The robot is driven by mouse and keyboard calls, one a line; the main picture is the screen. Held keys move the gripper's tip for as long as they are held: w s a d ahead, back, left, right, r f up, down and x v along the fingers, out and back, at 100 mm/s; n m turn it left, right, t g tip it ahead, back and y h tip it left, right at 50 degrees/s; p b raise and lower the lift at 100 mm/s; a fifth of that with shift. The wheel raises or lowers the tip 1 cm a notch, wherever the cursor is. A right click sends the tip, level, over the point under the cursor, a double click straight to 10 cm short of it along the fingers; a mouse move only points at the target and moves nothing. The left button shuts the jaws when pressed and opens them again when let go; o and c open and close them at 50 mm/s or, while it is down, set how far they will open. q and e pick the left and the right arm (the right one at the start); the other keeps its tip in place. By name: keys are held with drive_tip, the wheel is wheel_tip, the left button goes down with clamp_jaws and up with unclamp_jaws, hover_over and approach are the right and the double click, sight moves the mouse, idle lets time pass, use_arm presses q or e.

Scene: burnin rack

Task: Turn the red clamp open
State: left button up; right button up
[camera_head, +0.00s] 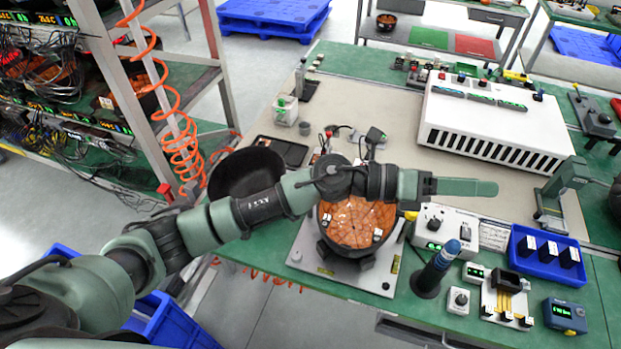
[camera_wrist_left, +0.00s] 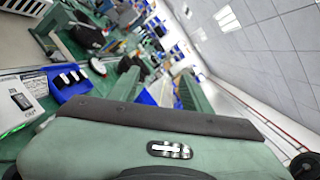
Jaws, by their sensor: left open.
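My left gripper (camera_head: 465,187) reaches across the table from the left, its fingers pointing right above the bench. The left wrist view shows its two green fingers (camera_wrist_left: 160,82) apart with nothing between them. A dark round pan (camera_head: 352,252) with an orange, segmented inside sits on a light plate below my left wrist; part of it is hidden by the arm. I cannot make out for sure which part is the red clamp. A small red piece (camera_head: 165,189) shows by the rack post at the left. My right gripper is not in view.
A white vented box (camera_head: 493,135) stands at the back. A blue tray (camera_head: 548,258) with black blocks, a white control box (camera_head: 444,228) and a dark blue-topped upright tool (camera_head: 436,268) stand near the gripper. A rack with orange coiled hoses (camera_head: 178,150) is at the left.

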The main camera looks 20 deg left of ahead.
use_arm(q)
drive_tip(key=w+a+f+m+g+y, duration=0.1)
drive_tip(key=a+f+m+g+y, duration=0.15)
drive_tip(key=f+m+y, duration=0.2)
drive_tip(key=w+a+f+m+g+y, duration=0.1)
drive_tip(key=a+f+m+y, duration=0.2)
drive_tip(key=f, duration=0.3)
drive_tip(key=w+a+y, duration=0.2)
drive_tip(key=a+y, duration=0.1)
drive_tip(key=a, duration=0.5)
drive_tip(key=w+a+f+m+y, duration=0.1)
drive_tip(key=w+a+y, duration=0.2)
drive_tip(key=a, duration=0.5)
drive_tip(key=w+a+f+y, duration=0.1)
drive_tip(key=a+y, duration=0.3)
drive_tip(key=a, duration=0.4)
drive_tip(key=shift+w+a+y, duration=0.2)
drive_tip(key=shift+w, duration=0.25)
drive_tip(key=shift+w+a+y, duration=0.15)
drive_tip(key=shift+w+a, duration=0.05)
drive_tip(key=shift+w, duration=0.25)
drive_tip(key=shift+a+f, duration=0.1)
drive_tip(key=shift+a, duration=0.3)
wheel_tip(320, 180, down, 6)
drive_tip(key=p, duration=0.3)
drive_tip(key=shift+d+f, duration=0.1)
drive_tip(key=shift+f, duration=0.6)
